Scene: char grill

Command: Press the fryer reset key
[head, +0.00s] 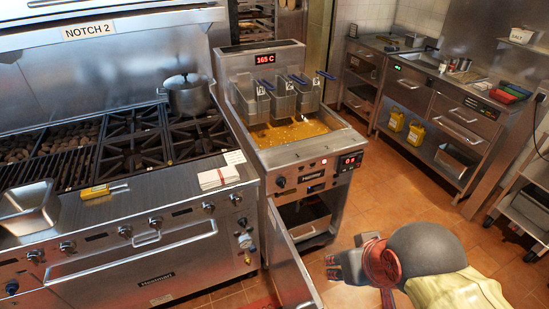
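The steel fryer (300,158) stands in the middle of the head view, with a red "165 C" display (265,59) at its back. Its front has a dark knob (281,182) and a small panel with red digits (350,162). The lower cabinet door (290,262) hangs open, showing a dark interior. I cannot make out which part is the reset key. My gripper (334,266) is low, in front of the fryer and right of the open door, apart from the fryer front. It is too small and side-on to tell whether it is open.
A range (150,235) with a pot (187,95) adjoins the fryer on the left. Baskets (281,98) hang over the fryer oil. A counter with drawers (440,105) stands at the right. Tiled floor (400,180) is clear between it and the fryer.

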